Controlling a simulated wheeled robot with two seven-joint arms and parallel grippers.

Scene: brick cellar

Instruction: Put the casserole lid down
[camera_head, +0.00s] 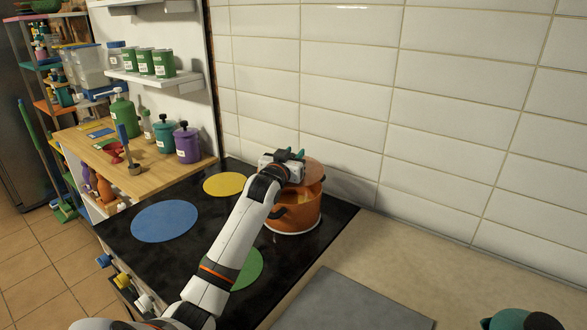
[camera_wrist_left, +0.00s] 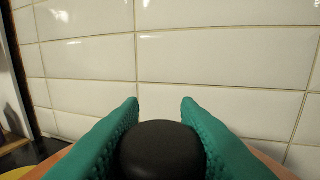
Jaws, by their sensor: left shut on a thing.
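The orange casserole pot (camera_head: 292,215) stands on the black hob at the back right, its inside partly visible. The orange lid (camera_head: 315,172) is above the pot's back right part, with a gap at the front; whether it touches the rim is unclear. My left gripper (camera_head: 296,155) is over the lid. In the left wrist view its teal fingers (camera_wrist_left: 160,140) are shut on the lid's black knob (camera_wrist_left: 160,150), and the lid (camera_wrist_left: 268,162) shows at the lower edges. The arm hides part of the pot's left side.
The hob (camera_head: 130,250) has blue (camera_head: 165,221), yellow (camera_head: 225,184) and green (camera_head: 245,268) discs. A grey board (camera_head: 350,303) lies on the counter at front right. White tiled wall (camera_head: 400,110) rises close behind the pot. A teal object (camera_head: 508,320) shows at bottom right.

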